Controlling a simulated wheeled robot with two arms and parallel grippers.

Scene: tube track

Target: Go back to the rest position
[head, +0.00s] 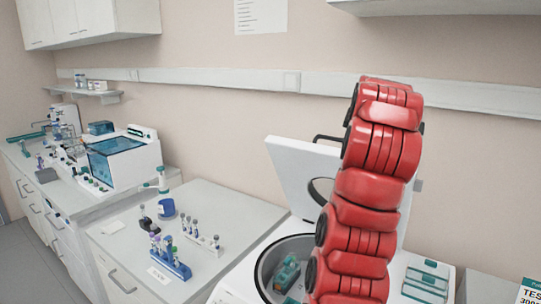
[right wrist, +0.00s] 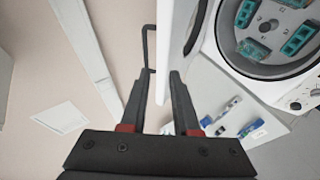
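My right arm, red, rises in the right part of the head view; its gripper is not visible there. In the right wrist view my right gripper (right wrist: 159,75) has its two dark fingers apart. Beyond them is the white raised lid (right wrist: 173,45) with its dark handle (right wrist: 148,48). In the head view the lid (head: 296,165) stands open over the centrifuge (head: 232,287), whose round chamber holds teal inserts (head: 286,272). My left gripper is in neither view.
A counter (head: 215,190) left of the centrifuge carries a blue tube rack (head: 170,262), a white rack with tubes (head: 203,240) and a blue-and-white item (head: 166,207). A blue-windowed device (head: 122,158) stands farther left. A wall cabinet (head: 435,6) hangs at upper right.

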